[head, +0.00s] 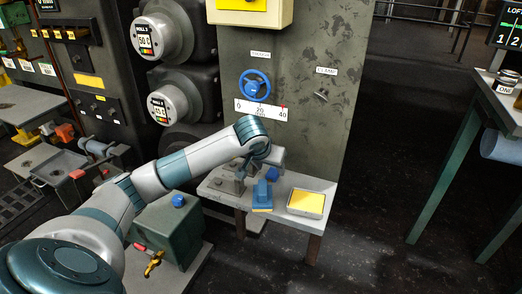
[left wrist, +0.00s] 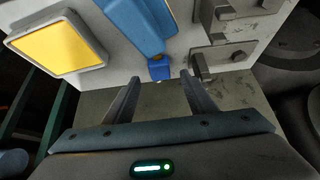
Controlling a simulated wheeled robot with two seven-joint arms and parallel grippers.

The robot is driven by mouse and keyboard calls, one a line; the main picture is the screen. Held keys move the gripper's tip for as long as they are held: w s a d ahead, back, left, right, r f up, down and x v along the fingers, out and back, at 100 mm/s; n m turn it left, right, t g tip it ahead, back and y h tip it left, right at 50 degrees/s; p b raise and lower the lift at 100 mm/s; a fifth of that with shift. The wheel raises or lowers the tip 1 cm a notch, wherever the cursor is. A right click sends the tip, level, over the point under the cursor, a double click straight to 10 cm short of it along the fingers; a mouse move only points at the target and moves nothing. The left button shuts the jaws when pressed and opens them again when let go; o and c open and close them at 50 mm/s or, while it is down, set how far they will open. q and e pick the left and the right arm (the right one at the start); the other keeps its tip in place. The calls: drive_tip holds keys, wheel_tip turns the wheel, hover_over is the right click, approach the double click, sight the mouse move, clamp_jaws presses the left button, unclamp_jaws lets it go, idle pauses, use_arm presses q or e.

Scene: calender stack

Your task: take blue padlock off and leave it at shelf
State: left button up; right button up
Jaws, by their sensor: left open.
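A small blue block (head: 272,174), which looks like the blue padlock, is at the back of the low shelf (head: 282,222). In the left wrist view the padlock (left wrist: 160,70) hangs at the end of a larger blue piece (left wrist: 138,24), ahead of my open fingers. The larger blue piece (head: 262,195) has a yellow edge and stands on the shelf. My left gripper (head: 258,165) is over the back of the shelf; in the left wrist view it (left wrist: 158,85) is open and empty. Whether the fingers touch anything is unclear. My right gripper is not in view.
A yellow-topped tray (head: 306,203) lies on the shelf's right side. Grey metal fittings (head: 230,183) stand at its left. A blue handwheel (head: 254,87) is on the grey panel above. A green box with a blue knob (head: 178,200) is left of the shelf.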

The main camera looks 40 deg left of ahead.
use_arm(q)
drive_tip(key=p+v, duration=0.1)
drive_tip(key=v, duration=1.3)
drive_tip(key=shift+p, duration=0.4)
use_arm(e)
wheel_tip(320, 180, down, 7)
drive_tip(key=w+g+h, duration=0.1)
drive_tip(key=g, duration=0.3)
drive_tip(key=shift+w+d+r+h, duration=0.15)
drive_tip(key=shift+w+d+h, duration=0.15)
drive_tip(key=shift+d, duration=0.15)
